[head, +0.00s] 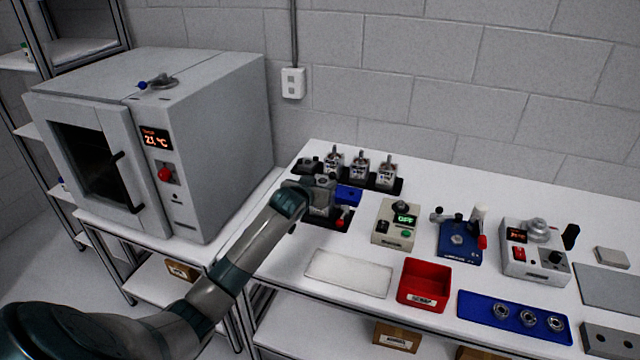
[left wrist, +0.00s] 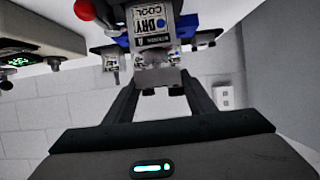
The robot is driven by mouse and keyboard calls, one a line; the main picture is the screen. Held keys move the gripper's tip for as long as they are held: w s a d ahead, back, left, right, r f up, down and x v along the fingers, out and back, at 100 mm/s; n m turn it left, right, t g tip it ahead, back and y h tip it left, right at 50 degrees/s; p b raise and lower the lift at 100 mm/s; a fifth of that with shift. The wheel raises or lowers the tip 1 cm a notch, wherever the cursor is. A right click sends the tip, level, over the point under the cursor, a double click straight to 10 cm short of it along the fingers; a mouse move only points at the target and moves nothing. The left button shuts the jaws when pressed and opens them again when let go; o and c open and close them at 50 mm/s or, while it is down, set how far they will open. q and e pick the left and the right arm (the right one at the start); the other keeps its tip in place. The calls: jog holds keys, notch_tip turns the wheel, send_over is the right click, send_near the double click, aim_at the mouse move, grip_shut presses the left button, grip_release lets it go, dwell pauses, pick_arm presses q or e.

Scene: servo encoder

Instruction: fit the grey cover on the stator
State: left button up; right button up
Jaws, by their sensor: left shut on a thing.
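My left gripper (head: 322,186) is at the black fixture at the left end of the bench. In the left wrist view its fingers (left wrist: 160,88) are shut on a pale grey piece (left wrist: 157,76) that looks like the grey cover. Right against this piece is a body with a white "DRY COOL" label (left wrist: 152,28), likely the stator. I cannot tell whether the cover is seated on it or only touching. In the head view my gripper and forearm hide most of both. My right gripper is not in view.
A black rack holds several small metal units (head: 358,168) just behind. A blue block (head: 348,194) and a red knob (head: 340,222) sit close beside my gripper. A grey-beige box (head: 396,224) stands to the right, and a large oven (head: 205,150) to the left.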

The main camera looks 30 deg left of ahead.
pick_arm(q)
jog(key=shift+f, duration=0.5)
jog(key=shift+f, duration=0.1)
dwell(0.3)
jog(key=shift+f+b, duration=0.55)
jog(key=shift+f, duration=0.2)
jog(key=shift+f, duration=0.1)
jog(key=o, duration=1.7)
jog(key=shift+c, duration=0.2)
